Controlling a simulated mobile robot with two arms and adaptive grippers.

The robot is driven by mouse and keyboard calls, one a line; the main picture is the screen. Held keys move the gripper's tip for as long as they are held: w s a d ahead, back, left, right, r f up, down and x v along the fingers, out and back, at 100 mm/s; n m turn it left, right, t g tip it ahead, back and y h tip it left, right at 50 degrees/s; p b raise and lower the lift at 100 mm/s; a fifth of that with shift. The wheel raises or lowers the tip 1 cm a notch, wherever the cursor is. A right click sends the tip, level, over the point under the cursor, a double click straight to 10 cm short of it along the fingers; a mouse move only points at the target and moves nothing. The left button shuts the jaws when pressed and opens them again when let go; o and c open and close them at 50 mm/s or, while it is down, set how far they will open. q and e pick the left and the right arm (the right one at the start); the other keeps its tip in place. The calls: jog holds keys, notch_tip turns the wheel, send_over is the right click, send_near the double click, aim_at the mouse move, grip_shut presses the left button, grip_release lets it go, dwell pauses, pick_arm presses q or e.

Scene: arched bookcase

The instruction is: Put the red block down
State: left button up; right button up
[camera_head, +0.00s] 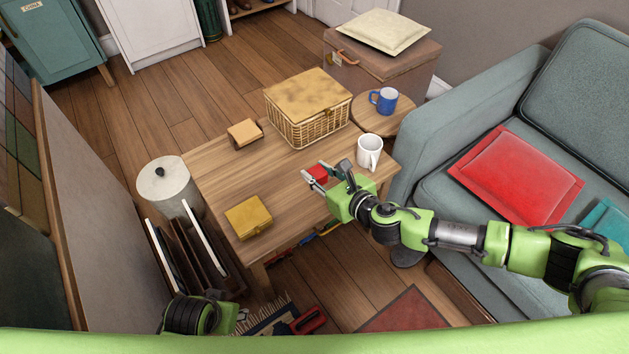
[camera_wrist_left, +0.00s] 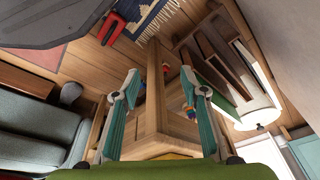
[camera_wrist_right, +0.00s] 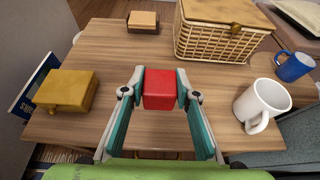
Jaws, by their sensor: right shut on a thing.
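The red block (camera_head: 317,173) is held between the fingers of my right gripper (camera_head: 328,177), over the front right part of the wooden table (camera_head: 215,169). In the right wrist view the red block (camera_wrist_right: 159,89) sits between both fingertips, with tabletop behind it. I cannot tell whether its underside touches the table. My left gripper (camera_wrist_left: 168,88) is open and empty in the left wrist view, with the table's edge beyond its fingers. In the head view only part of my left arm shows at the bottom left.
A white mug (camera_head: 369,151) stands close to the right of the block. A wicker basket (camera_head: 309,106), a brown box (camera_head: 244,132) and a yellow box (camera_head: 248,216) also stand on the table. A blue mug (camera_head: 384,100) is on a round side table. The table's middle is clear.

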aim_at(315, 173)
jog(key=w+f+b, duration=0.2)
jog(key=f, duration=0.1)
jog(key=w+f, duration=0.1)
jog(key=shift+w+a+f+b, duration=0.25)
jog(key=shift+w+f+b, duration=0.05)
jog(key=shift+f+b, duration=0.1)
pick_arm(q)
jog(key=w+v, duration=0.1)
jog(key=v, duration=0.9)
pick_arm(e)
jog(key=shift+w+f+b, duration=0.35)
jog(key=shift+w+f, duration=0.1)
jog(key=shift+f, duration=0.1)
jog(key=shift+s+f+b, duration=0.1)
jog(key=shift+f+b, duration=0.6)
jog(key=shift+f, duration=0.65)
pick_arm(q)
jog(key=w+t, duration=0.1)
jog(key=w, duration=0.1)
jog(key=w+d+t, duration=0.1)
jog(key=w, duration=0.1)
jog(key=shift+w+t, duration=0.3)
